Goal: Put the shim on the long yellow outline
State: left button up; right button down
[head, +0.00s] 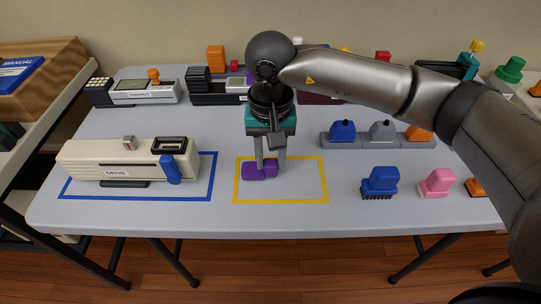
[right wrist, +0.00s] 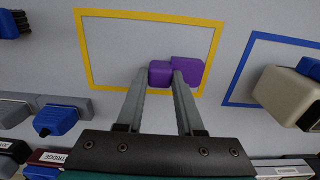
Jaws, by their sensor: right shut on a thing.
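The purple shim (head: 253,174), a small two-part block, is inside the long yellow outline (head: 280,202), close to its left edge in the head view. My right gripper (head: 270,164) comes down from above and is shut on the shim. In the right wrist view the shim (right wrist: 187,72) shows at the fingertips, near one short side of the yellow outline (right wrist: 150,14). I cannot tell whether the shim touches the table. The rest of the outline is empty. My left gripper is not in view.
A cream drive unit (head: 85,156) lies in a blue outline (head: 140,198) to the left. A blue brush (head: 379,181) and a pink block (head: 436,183) stand to the right. A grey rack (head: 362,141) is behind them. Consoles and coloured parts line the back.

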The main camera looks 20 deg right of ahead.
jog(key=shift+f+b, duration=0.3)
jog(key=shift+f, duration=0.1)
grip_release()
dwell(0.4)
dwell(0.5)
